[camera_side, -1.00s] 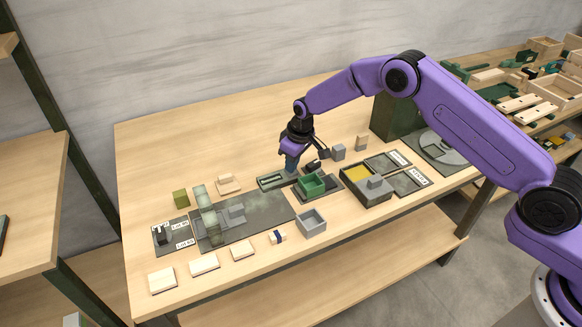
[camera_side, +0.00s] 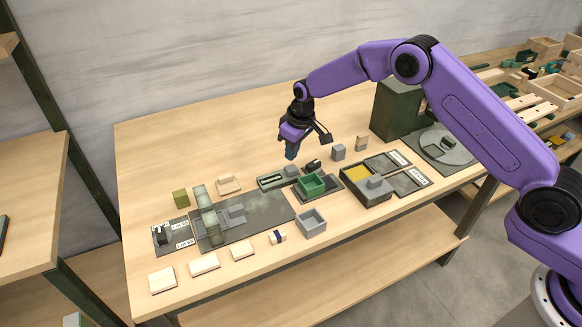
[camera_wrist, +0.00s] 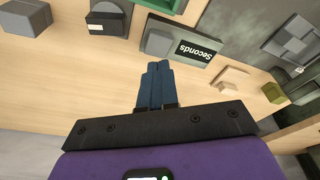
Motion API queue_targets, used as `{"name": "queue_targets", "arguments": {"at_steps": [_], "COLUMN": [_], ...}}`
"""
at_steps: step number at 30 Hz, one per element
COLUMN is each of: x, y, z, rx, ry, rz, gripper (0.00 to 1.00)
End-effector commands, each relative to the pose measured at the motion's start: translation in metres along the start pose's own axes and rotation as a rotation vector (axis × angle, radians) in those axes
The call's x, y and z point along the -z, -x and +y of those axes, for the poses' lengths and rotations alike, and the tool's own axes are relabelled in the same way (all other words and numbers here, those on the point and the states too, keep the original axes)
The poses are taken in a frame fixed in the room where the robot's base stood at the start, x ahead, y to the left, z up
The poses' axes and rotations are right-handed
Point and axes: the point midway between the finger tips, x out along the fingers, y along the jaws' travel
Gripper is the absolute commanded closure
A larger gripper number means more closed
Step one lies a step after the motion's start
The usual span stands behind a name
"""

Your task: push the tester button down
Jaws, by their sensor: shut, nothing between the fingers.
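The tester (camera_side: 272,181) is a low grey-green unit on the table, left of the green box. Its raised grey block (camera_side: 291,170), which looks like the button, is at its right end. In the wrist view the tester (camera_wrist: 178,60) shows a dark panel reading "Seconds", upside down, beside the grey block (camera_wrist: 158,42). I cannot tell how far down the block sits. My gripper (camera_side: 291,153) is shut and empty, blue fingers pointing down, above and apart from the block. In the wrist view the fingertips (camera_wrist: 158,66) appear just below the tester.
A black-topped piece (camera_side: 313,166) and a grey cube (camera_side: 338,152) stand right of the tester. A green box (camera_side: 311,184) sits on a dark plate in front. A wooden piece (camera_side: 228,184) lies to the left. The table behind is clear.

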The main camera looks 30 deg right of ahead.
Motion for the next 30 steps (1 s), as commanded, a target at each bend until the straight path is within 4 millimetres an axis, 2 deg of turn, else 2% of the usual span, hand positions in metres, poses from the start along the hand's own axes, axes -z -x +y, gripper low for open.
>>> {"name": "queue_targets", "arguments": {"at_steps": [18,30], "x": [0.008,0.009], "y": [0.041,0.044], "z": [0.0,0.0], "rx": [0.0,0.0], "ry": [0.0,0.0], "rz": [0.0,0.0], "gripper": [1.0,1.0]}}
